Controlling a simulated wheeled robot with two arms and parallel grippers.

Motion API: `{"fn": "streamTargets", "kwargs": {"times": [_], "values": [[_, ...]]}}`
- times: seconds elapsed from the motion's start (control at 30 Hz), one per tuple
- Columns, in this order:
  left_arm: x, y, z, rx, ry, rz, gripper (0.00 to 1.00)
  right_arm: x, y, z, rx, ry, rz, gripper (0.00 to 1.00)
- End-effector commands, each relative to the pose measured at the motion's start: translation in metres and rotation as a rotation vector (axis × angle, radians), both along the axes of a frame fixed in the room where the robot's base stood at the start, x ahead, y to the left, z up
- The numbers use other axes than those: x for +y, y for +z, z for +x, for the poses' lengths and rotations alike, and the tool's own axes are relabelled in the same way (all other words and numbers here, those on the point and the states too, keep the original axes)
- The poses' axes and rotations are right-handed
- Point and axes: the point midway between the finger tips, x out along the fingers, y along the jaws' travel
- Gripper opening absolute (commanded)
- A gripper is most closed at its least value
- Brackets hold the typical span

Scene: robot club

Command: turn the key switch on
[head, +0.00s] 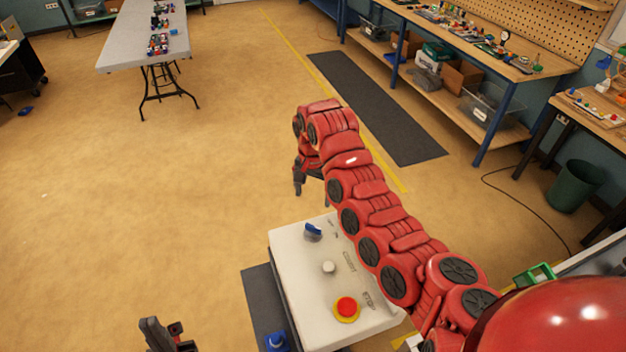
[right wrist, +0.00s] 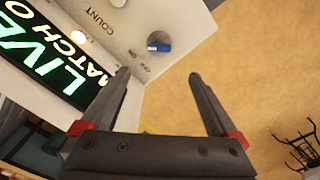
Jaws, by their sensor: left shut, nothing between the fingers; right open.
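The key switch (head: 313,232) has a blue handle and sits near the far end of a white control box (head: 294,262). In the right wrist view, the key switch (right wrist: 158,43) shows beyond the fingertips, between their lines, with small "OFF" and "ON" marks beside it. I cannot tell which mark the handle points to. My right gripper (head: 312,188) is open and empty, past the far edge of the box and apart from the switch; its spread fingers (right wrist: 158,76) show in the right wrist view. My left gripper (head: 162,335) is shut and empty, low at the left of the box.
The box also carries a pale button (head: 328,267) marked "COUNT" and a red stop button (head: 346,308). A lit sign (right wrist: 50,55) reading "LIVE MATCH" shows beside it. A blue object (head: 277,342) lies at the near left.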

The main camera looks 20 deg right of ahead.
Motion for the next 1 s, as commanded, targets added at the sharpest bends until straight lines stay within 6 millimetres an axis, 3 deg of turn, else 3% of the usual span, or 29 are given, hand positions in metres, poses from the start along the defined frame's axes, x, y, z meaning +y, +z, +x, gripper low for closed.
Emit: {"fn": "streamTargets", "kwargs": {"times": [0.1,0.33,1.0], "values": [[0.0,-0.003,0.0,0.0,0.0,0.0,0.0,-0.002,0.017,0.0,0.001,0.001,-0.006,0.95],[0.0,-0.005,0.0,0.0,0.0,0.0,0.0,0.0,0.036,0.0,0.0,0.0,-0.003,0.95],[0.0,-0.005,0.0,0.0,0.0,0.0,0.0,0.0,0.039,-0.001,0.003,0.0,-0.001,0.95]]}}
